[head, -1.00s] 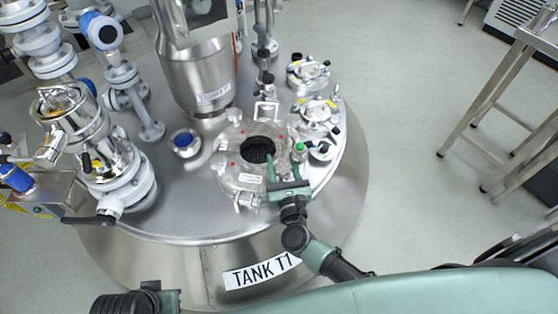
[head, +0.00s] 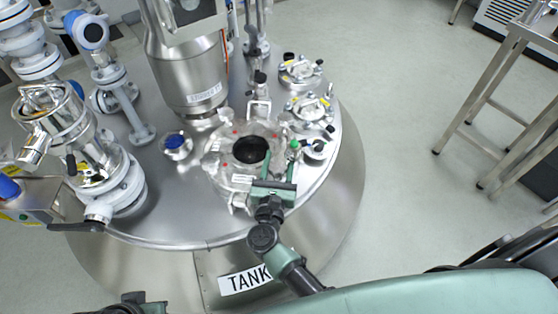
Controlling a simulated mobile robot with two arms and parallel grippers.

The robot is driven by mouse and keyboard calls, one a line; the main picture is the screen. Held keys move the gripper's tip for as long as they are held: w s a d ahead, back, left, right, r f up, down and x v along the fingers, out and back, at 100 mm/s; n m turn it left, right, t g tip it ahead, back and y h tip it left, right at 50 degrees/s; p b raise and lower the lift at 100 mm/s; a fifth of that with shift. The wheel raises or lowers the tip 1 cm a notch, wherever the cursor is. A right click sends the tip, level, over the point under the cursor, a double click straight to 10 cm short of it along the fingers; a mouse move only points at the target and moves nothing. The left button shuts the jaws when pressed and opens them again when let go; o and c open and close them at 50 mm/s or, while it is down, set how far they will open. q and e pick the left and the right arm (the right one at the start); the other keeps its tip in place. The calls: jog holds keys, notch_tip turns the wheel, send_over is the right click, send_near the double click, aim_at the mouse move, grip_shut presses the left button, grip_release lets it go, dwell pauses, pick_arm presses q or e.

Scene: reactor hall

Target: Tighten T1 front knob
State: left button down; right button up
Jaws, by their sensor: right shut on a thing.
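The tank T1 (head: 232,284) carries its name label on the front wall, partly covered by my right arm. On its lid sits a round clear manway cover (head: 215,165) with a dark sight opening (head: 252,151) in the middle. My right gripper (head: 280,161) is over the front right part of this cover, its green fingers pointing away from me. It is shut on the front knob, which the fingers and palm hide. A silver clamp (head: 239,203) shows just left of the gripper. My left gripper (head: 135,306) is only partly in view at the bottom left edge.
A blue-capped port (head: 177,142) stands left of the cover, and a steel agitator housing (head: 190,75) rises behind it. Small flanged ports (head: 308,108) lie to the right. A large valve assembly (head: 75,145) stands at left. Open floor separates the tank from a steel table (head: 478,110).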

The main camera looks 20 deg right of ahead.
jog(key=shift+r, duration=0.25)
jog(key=o, duration=1.4)
jog(key=shift+f, duration=0.1)
jog(key=shift+s, duration=0.15)
jog(key=v, duration=0.7)
jog(key=shift+s+a, duration=0.2)
